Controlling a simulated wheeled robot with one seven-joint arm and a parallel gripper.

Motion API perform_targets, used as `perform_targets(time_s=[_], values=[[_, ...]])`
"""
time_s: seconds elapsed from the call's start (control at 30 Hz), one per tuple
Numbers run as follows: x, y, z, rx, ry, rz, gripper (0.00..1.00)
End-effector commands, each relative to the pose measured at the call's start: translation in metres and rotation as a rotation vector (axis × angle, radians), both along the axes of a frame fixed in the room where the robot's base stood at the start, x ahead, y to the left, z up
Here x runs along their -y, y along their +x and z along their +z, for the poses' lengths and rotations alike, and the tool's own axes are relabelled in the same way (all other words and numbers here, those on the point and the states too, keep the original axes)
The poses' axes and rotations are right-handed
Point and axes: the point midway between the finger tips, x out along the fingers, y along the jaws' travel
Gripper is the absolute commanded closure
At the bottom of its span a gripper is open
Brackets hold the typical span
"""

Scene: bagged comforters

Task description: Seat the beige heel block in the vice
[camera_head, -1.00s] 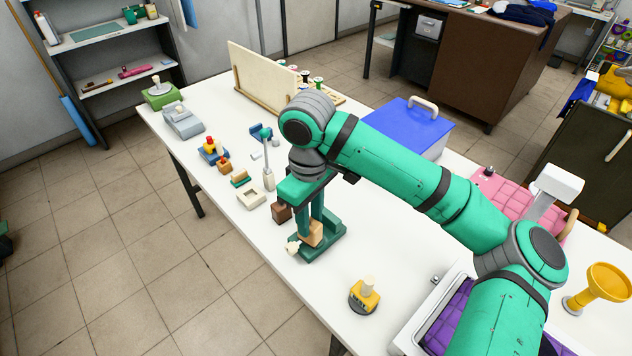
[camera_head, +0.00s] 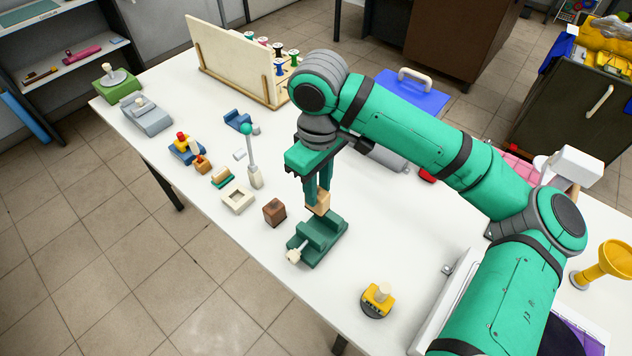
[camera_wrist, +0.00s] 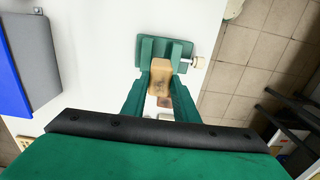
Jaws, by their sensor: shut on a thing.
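The beige heel block (camera_head: 319,202) is held between the fingers of my gripper (camera_head: 319,190), which is shut on it. The green vice (camera_head: 325,236) stands on the table below the block, with a pale handle knob (camera_head: 294,254) at its front left. The block is raised out of the vice, at its far side in the head view; the exact gap is hard to judge. In the wrist view the block (camera_wrist: 160,77) overlaps the near edge of the vice (camera_wrist: 178,47), between the two green fingers.
A dark brown block (camera_head: 275,212) stands left of the vice, near a cream square frame (camera_head: 238,199) and a green-topped post (camera_head: 252,160). A yellow-and-black object (camera_head: 377,299) stands at the front right. The white table between it and the vice is clear.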

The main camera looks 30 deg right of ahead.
Motion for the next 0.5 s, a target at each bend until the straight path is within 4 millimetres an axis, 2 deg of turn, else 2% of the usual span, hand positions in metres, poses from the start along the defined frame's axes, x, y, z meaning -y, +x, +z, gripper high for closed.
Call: perform_targets(time_s=[0.27, 0.5], values=[[0.004, -0.004, -0.001, -0.002, 0.000, -0.007, 0.96], [0.001, -0.002, -0.015, -0.002, 0.000, -0.002, 0.96]])
